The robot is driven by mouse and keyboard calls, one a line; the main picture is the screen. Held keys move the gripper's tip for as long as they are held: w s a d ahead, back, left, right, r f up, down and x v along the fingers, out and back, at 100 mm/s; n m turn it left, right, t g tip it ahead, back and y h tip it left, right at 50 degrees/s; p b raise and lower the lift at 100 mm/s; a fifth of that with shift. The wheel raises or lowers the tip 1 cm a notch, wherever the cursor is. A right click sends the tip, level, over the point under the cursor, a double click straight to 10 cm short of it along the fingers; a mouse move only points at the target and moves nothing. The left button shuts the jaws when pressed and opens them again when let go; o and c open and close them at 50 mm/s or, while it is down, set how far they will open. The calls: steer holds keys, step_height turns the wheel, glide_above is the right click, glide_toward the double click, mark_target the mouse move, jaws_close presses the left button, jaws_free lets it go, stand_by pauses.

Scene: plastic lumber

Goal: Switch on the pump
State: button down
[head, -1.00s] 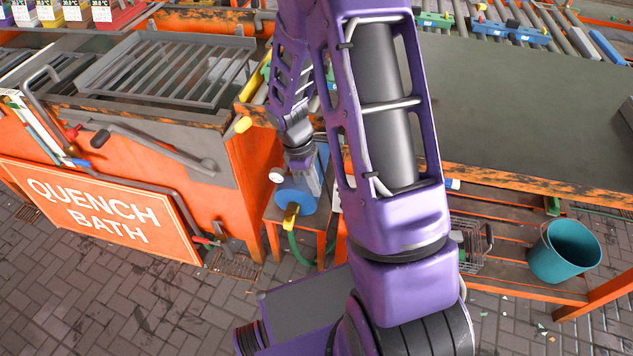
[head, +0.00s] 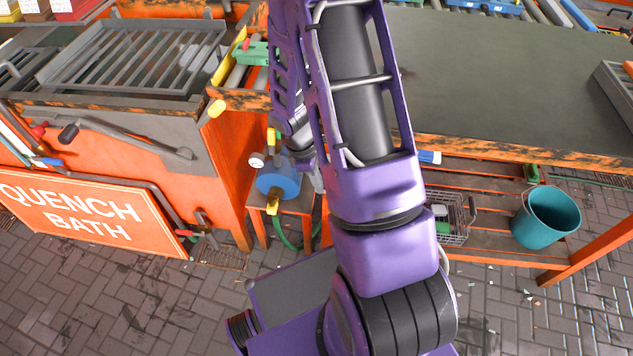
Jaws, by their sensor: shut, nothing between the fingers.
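The pump (head: 277,182), a round blue body with yellow fittings at its top and bottom and a pale gauge on its left, stands on a small orange stand between the quench bath and the long bench. My gripper (head: 317,182) is shut and empty, just right of the pump. It is partly hidden by my purple arm, and I cannot tell whether it touches the pump. No switch can be made out at this size; the pump's right side is partly covered by my arm.
The orange quench bath (head: 222,160) with its lettered sign (head: 75,210) stands to the left. The long bench (head: 520,85) is to the right. Below it are a wire basket (head: 455,215) and a teal bucket (head: 547,217). A green hose (head: 285,238) hangs below the pump.

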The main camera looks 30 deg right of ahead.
steer(key=shift+s+d+r+t+y+p, duration=0.25)
steer(key=shift+t+y+p, duration=0.25)
steer(key=shift+y+p, duration=0.2)
